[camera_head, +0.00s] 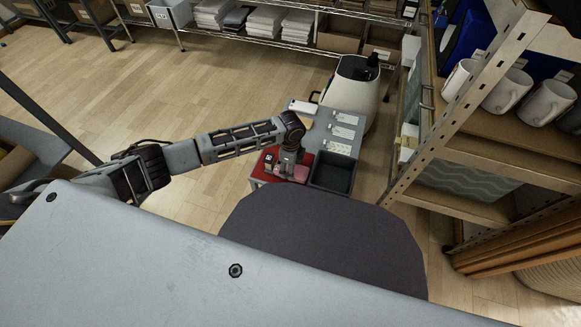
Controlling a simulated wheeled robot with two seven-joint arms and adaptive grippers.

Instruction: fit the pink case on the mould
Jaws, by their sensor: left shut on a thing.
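My left gripper (288,172) points down over the red mat (260,174) on the small grey table and is shut on a pink case (302,174). The pink shows on the right of the fingers, and the rest of the case is hidden behind them. A small dark block (268,159) with a pale top stands on the red mat just left of the gripper; I cannot tell whether it is the mould. My right gripper is out of view.
A dark open tray (333,173) sits right of the red mat. Several white labelled cards (344,118) lie behind it, near a white-and-black machine (352,88). A shelf with white mugs (507,91) stands at the right. Wooden floor (150,95) is clear at left.

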